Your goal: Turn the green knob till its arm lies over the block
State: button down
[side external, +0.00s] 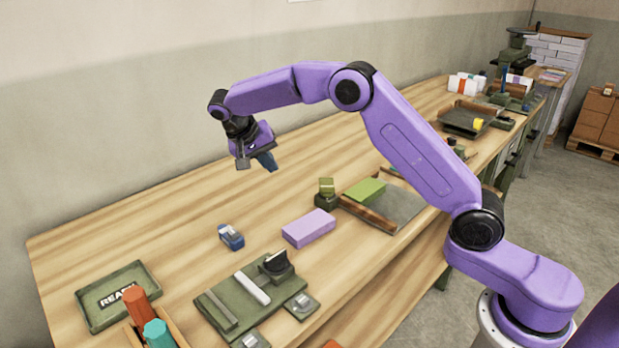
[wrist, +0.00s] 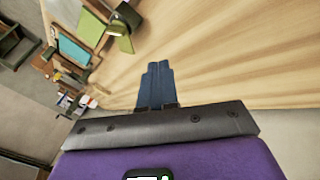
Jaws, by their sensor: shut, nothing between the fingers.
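A small dark green fixture with an olive-green top (side external: 326,187) stands mid-table; it looks like the green knob, but I cannot make out which way its arm points. It also seems to show at the top of the wrist view (wrist: 119,27). A lilac rectangular block (side external: 309,228) lies on the table just in front of it. Whether this is the task's block I cannot tell. My gripper (side external: 267,162) is raised above the table, behind and left of the fixture, apart from everything. Its blue fingers (wrist: 155,86) are together and empty.
A green plate (side external: 222,292) with a white bar and a black-handled fixture (side external: 277,264) lies at the front. A small blue item (side external: 231,237) stands left of the block. A tray with a green slab (side external: 365,190) is to the right. The table's back left is clear.

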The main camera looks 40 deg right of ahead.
aim_at(327, 184)
jog(key=d+f+m, duration=0.1)
jog(key=d+f, duration=0.2)
jog(key=w+d+f+m, duration=0.1)
jog(key=d+f, duration=0.2)
jog(key=d, duration=0.1)
jog(key=w+d+f+m+g+h, duration=0.1)
jog(key=d+f, duration=0.2)
jog(key=f, duration=0.1)
jog(key=shift+w+d, duration=0.2)
jog(key=shift+d, duration=0.05)
jog(key=shift+s+d+r, duration=0.1)
jog(key=shift+s+d, duration=1.25)
jog(key=shift+d, duration=0.05)
